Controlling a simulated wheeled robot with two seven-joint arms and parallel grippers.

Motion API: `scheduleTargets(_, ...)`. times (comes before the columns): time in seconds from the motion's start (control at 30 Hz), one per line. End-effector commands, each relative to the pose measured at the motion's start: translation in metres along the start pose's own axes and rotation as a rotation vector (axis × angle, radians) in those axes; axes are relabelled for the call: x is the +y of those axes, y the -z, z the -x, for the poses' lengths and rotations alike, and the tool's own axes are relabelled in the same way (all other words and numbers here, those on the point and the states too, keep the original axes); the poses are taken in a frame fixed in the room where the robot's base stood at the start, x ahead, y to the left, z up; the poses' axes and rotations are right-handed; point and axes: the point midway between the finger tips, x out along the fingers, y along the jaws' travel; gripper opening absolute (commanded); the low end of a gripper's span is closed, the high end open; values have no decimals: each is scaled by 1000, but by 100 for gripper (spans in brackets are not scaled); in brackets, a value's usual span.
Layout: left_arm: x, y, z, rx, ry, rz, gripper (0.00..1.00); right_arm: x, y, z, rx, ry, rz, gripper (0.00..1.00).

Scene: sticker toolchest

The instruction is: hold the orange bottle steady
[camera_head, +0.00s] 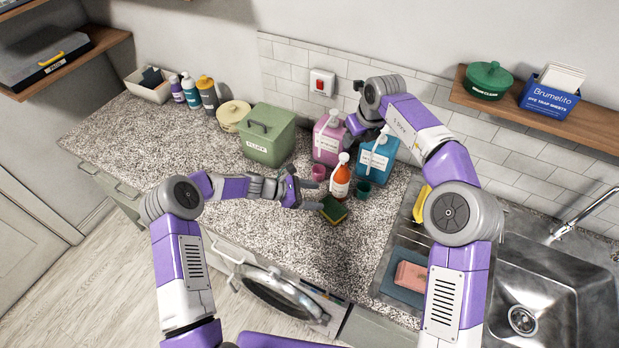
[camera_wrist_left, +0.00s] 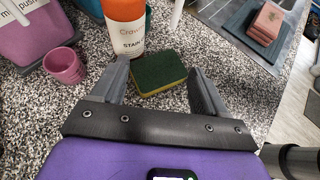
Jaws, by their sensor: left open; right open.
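The orange bottle (camera_head: 340,182) stands upright on the speckled counter, with a white top and a white label. In the left wrist view the orange bottle (camera_wrist_left: 124,12) is just beyond the left-hand finger, cut off by the top edge. My left gripper (camera_head: 302,187) is open and empty, low over the counter to the left of the bottle. Its spread fingers (camera_wrist_left: 160,85) frame a green and yellow sponge (camera_wrist_left: 158,72), and the bottle is not between them. My right gripper (camera_head: 357,124) is open behind the bottle, by the pink and blue jugs; its fingertips are partly hidden.
A pink jug (camera_head: 326,142) and a blue jug (camera_head: 376,160) stand close behind the bottle. A pink cup (camera_head: 318,172) and a teal cup (camera_head: 363,190) flank it. The sponge (camera_head: 333,209) lies in front. A green canister (camera_head: 268,138) is left; the sink (camera_head: 540,290) is right.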

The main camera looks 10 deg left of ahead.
Motion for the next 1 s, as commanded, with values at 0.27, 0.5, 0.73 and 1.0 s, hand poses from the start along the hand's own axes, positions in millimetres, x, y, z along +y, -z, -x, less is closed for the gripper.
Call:
scheduleTargets(0.27,46,-24,13,-90,-78,68,74,0,0,0,0,0,0,43)
scheduleTargets(0.5,49,-28,-13,-96,-79,71,74,0,0,0,0,0,0,43)
scheduleTargets(0.73,53,-32,-58,-94,-80,70,74,0,0,0,0,0,0,43)
scheduleTargets(1.0,57,-35,-95,-92,-82,69,74,0,0,0,0,0,0,43)
